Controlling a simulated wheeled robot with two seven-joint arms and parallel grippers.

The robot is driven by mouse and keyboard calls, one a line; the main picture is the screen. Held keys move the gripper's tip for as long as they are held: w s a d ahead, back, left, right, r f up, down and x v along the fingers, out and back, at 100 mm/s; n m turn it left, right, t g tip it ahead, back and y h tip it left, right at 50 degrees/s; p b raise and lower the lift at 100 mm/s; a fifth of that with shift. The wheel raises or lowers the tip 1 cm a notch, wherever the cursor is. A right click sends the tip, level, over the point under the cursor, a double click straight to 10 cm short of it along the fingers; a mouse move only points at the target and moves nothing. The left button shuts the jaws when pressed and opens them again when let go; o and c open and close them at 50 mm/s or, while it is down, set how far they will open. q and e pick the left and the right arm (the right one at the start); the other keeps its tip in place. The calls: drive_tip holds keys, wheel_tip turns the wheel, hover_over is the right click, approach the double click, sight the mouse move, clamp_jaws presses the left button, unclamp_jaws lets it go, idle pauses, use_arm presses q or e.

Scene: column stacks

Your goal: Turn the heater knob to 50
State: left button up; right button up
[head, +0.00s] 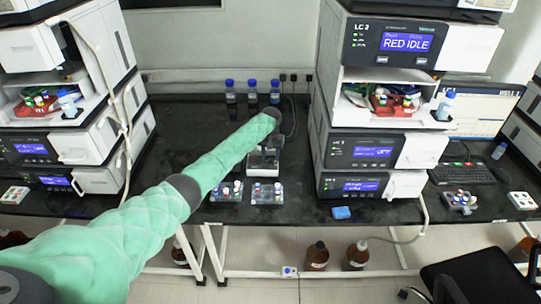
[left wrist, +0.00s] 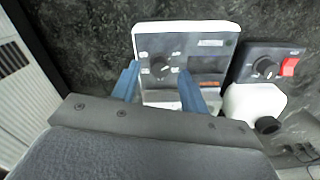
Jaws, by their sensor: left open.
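A white box with a grey front panel (left wrist: 205,62) fills the middle of the left wrist view. It carries a dark round knob (left wrist: 160,66) with small marks around it, too small to read. I take this for the heater; in the head view a white device (head: 262,163) stands on the bench below the end of my left arm. My left gripper (left wrist: 158,70) is open, its two blue fingers on either side of the knob, with a gap visible. I cannot tell whether they touch the panel. My right gripper is not in view.
A dark box with another knob (left wrist: 265,67) and a red switch (left wrist: 289,67) stands to the right, with a white bottle (left wrist: 253,103) before it. Instrument stacks (head: 368,150) flank the bench. Vial racks (head: 267,193) sit at its front; blue-capped bottles (head: 252,95) stand behind.

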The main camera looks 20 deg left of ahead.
use_arm(q)
drive_tip(key=shift+f, duration=0.9)
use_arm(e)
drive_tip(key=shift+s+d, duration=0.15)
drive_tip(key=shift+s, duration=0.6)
use_arm(q)
drive_tip(key=shift+c, duration=0.2)
clamp_jaws()
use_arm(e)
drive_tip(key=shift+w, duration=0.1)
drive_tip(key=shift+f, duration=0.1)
